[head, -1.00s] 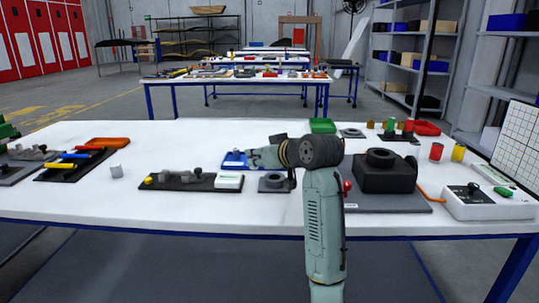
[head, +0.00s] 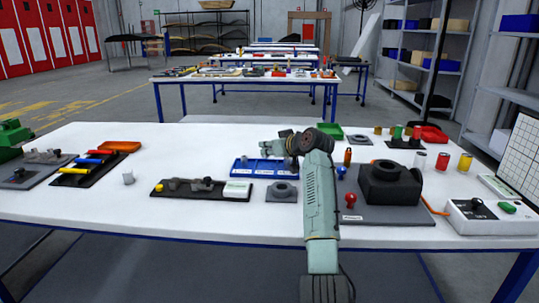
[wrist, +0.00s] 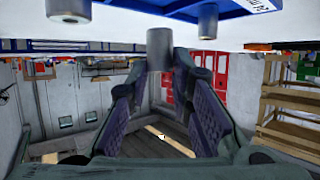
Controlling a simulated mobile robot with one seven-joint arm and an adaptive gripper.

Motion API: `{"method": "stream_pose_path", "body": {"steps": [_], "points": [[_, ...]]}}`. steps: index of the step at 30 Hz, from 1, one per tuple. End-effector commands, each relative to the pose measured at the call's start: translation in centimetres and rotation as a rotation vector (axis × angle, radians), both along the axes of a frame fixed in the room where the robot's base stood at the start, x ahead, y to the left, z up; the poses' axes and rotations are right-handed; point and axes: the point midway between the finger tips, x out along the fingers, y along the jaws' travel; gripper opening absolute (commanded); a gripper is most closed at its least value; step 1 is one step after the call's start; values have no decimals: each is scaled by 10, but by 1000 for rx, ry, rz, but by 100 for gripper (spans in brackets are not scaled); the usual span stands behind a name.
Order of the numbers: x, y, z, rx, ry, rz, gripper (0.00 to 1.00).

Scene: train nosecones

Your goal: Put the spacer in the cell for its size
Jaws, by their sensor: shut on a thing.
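My gripper (head: 270,147) is above the back part of the blue tray (head: 238,170), which has cells and white labels along its front. In the wrist view, which is upside down, my gripper (wrist: 160,68) is shut on a grey cylindrical spacer (wrist: 160,45) held between its fingertips. The blue tray (wrist: 225,8) shows at the top of that view. Two other grey cylinders, one on the left (wrist: 67,10) and one on the right (wrist: 208,22), stand near it. I cannot tell which cells they are in, if any. The label text is unreadable.
A light grey cylinder (head: 128,178) stands alone on the white table. A green bin (head: 330,131) stands behind.

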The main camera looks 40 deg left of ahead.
Motion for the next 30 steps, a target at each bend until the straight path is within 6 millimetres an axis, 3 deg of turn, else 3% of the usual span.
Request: {"method": "stream_pose_path", "body": {"steps": [9, 19, 20, 30], "points": [[0, 0, -34, 0, 2, 1, 0], [0, 0, -39, 0, 1, 1, 0], [0, 0, -39, 0, 1, 1, 21], [-1, 0, -38, 0, 2, 1, 41]]}}
